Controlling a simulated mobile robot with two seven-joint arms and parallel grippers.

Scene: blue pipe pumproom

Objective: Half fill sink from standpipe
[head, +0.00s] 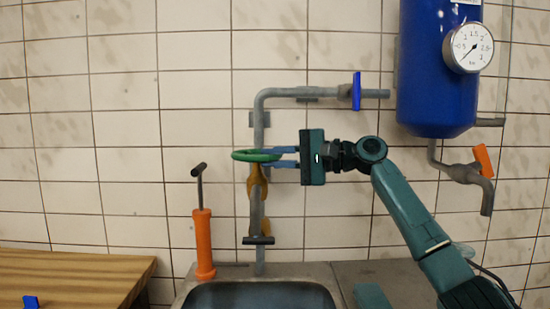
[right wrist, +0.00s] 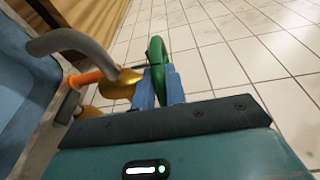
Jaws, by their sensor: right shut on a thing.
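The grey standpipe (head: 259,120) rises behind the sink (head: 187,299) and bends right at the top. It carries a brass valve (head: 256,182) with a green handwheel (head: 243,156). My right gripper (head: 285,157) is shut on the handwheel's right side, coming in from the right. In the right wrist view, the green handwheel (right wrist: 157,62) sits between the two blue fingers, beside the brass valve body (right wrist: 121,86). A dark bar (head: 258,240) crosses the pipe lower down. The sink interior looks bluish; I cannot tell its water level. My left gripper is not in view.
An orange hand pump (head: 203,240) stands left of the pipe. A blue lever (head: 356,91) is on the upper pipe. A blue tank (head: 437,80) with a gauge (head: 468,48) and an orange-handled tap (head: 483,160) hangs at right. A wooden counter (head: 80,270) is at lower left.

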